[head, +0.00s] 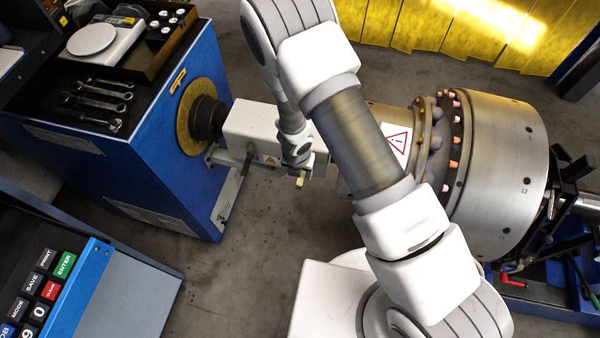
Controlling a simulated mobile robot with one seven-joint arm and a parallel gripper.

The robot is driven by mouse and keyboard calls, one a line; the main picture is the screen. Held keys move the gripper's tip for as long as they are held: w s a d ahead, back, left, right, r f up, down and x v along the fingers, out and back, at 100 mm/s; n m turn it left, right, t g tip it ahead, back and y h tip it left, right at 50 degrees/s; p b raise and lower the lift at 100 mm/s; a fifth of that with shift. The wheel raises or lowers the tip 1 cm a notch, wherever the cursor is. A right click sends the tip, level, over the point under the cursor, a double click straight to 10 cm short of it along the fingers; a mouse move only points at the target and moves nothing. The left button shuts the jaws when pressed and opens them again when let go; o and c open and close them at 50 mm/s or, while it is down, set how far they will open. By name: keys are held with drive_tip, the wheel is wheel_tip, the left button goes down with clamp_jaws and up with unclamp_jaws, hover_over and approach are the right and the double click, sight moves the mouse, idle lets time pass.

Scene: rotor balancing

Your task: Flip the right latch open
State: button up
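The white housing (250,127) sits on the shaft between the blue drive cabinet and the large rotor. A thin dark lever (248,165), which looks like a latch, hangs on the left part of its front face, beside a yellow warning label. My gripper (299,177) is at the right end of this front face, seen from above and behind. The right latch cannot be made out; my gripper covers the place around it. A small pale tip shows at the gripper's lower end. I cannot tell whether the fingers are apart, or whether they touch anything.
The large metal rotor (500,170) fills the right, partly behind my arm. The blue cabinet (165,140) carries a tray of wrenches (100,95) and a scale (92,40). A keypad console (50,285) stands at lower left. Grey floor (230,270) is clear below the housing.

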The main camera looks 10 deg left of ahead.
wheel_tip(320, 180, up, 12)
drive_tip(key=s+p, duration=0.2)
drive_tip(key=p, duration=0.4)
drive_tip(key=shift+p, duration=0.35)
drive_tip(key=shift+w, duration=0.1)
wheel_tip(320, 180, up, 5)
drive_tip(key=m+t, duration=0.1)
drive_tip(key=m, duration=0.2)
hover_over(302, 176)
drive_tip(key=w+d+r+m+t, duration=0.2)
drive_tip(key=w+d+r+m, duration=0.25)
drive_tip(key=r, duration=0.45)
drive_tip(key=w+d+r+m+t+h+b, duration=0.1)
drive_tip(key=w+d+r+m+t+b, duration=0.1)
drive_tip(key=d+r+m, duration=0.9)
drive_tip(key=s+d+r+m+g+h, duration=0.1)
drive_tip(key=s+d+r+m, duration=0.7)
drive_tip(key=s+r+m, duration=0.15)
drive_tip(key=s+r+m+y+b, duration=0.1)
drive_tip(key=s+r+m+y, duration=0.1)
drive_tip(key=s+r+m, duration=0.2)
drive_tip(key=s+m, duration=0.3)
drive_tip(key=s, duration=0.5)
drive_tip(key=shift+s+d+m+b, duration=0.2)
drive_tip(key=shift+m+b, duration=0.1)
